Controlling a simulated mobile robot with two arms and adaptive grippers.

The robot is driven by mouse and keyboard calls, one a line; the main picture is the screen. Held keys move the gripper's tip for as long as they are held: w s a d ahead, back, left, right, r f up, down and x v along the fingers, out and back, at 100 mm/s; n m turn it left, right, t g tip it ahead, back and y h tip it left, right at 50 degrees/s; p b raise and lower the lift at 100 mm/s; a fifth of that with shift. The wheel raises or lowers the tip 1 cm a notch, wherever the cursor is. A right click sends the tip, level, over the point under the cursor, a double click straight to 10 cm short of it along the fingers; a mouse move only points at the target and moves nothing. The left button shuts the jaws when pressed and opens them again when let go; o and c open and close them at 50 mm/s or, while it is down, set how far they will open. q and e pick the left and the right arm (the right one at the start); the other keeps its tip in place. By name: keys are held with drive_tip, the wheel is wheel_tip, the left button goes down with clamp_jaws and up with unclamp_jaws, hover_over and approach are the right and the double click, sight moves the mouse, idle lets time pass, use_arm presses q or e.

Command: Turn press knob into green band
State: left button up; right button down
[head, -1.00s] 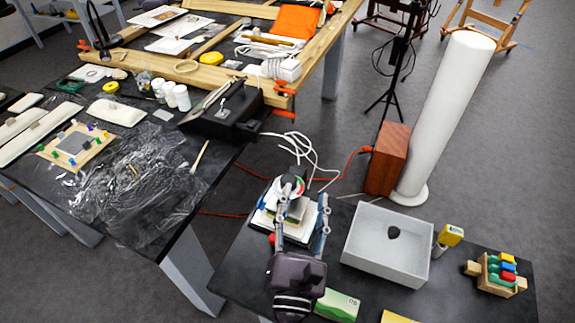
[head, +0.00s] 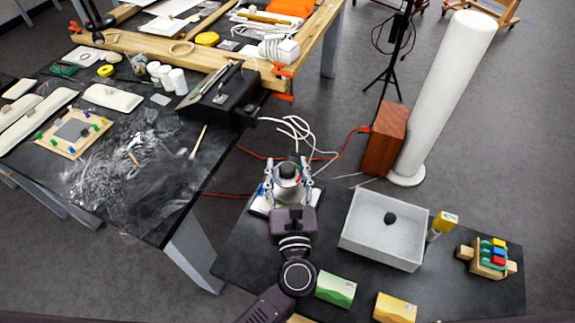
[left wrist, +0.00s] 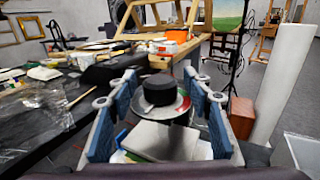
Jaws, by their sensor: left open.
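The press knob (head: 287,171) is a round black knob on top of the small press, above a pale dial plate with coloured bands. In the left wrist view the black knob (left wrist: 161,91) stands over the dial plate (left wrist: 178,108), which shows red at its right and some green; the pointer position cannot be told. My left gripper (head: 286,174) is open, one finger on each side of the knob. In the left wrist view gaps show between both blue finger pads and the knob. The press's base (head: 260,207) is partly hidden by my gripper. My right gripper is not in view.
A grey tray (head: 350,236) holding a dark lump stands right of the press. Further right are a yellow-topped bottle (head: 445,221) and a wooden rack with coloured pieces (head: 490,258). Green (head: 335,289) and yellow (head: 396,307) boxes lie nearer. White cables (head: 300,130) run behind the press.

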use_arm(q)
drive_tip(key=c, duration=1.2)
drive_tip(key=shift+h, duration=0.3)
